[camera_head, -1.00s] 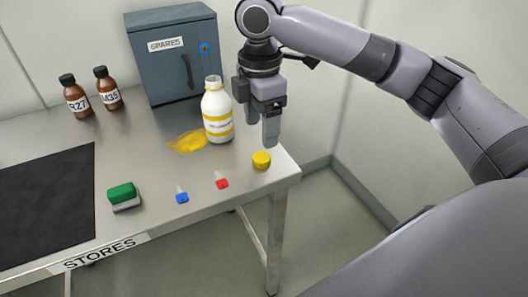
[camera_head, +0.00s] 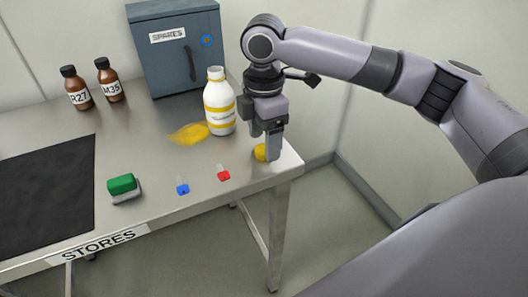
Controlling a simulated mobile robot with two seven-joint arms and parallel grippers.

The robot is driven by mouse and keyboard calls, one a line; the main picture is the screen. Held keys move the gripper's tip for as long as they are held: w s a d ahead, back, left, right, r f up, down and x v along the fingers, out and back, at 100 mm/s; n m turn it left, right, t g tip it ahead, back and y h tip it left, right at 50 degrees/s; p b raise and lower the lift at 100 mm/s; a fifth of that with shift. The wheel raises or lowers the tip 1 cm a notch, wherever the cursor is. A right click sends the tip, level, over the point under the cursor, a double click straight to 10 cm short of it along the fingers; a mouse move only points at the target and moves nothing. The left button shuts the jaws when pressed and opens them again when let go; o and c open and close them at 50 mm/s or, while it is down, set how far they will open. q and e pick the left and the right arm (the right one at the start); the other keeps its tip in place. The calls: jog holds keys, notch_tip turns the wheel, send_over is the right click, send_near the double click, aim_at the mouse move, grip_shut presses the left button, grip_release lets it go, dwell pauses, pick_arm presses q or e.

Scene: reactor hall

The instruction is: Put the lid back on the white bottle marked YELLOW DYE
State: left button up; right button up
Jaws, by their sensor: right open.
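The white bottle (camera_head: 219,104) with yellow bands stands upright and uncapped on the steel table; its label is too small to read. A yellow lid (camera_head: 261,152) lies on the table near the right front corner. My right gripper (camera_head: 270,156) points down at the lid, with its fingers open. One finger hides the right part of the lid, and I cannot tell whether it touches. My left gripper is not in view.
A yellow spill (camera_head: 189,134) lies left of the bottle. A grey SPARES cabinet (camera_head: 172,68) stands behind it. Brown bottles R27 (camera_head: 77,92) and M35 (camera_head: 109,84) stand at the back left. A green-topped block (camera_head: 123,187), blue tag (camera_head: 183,189) and red tag (camera_head: 224,176) lie in front.

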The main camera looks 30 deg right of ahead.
jog(key=shift+f, duration=0.9)
jog(key=c, duration=1.1)
jog(key=shift+c, duration=0.2)
notch_tip(320, 180, up, 20)
jog(key=p, duration=0.5)
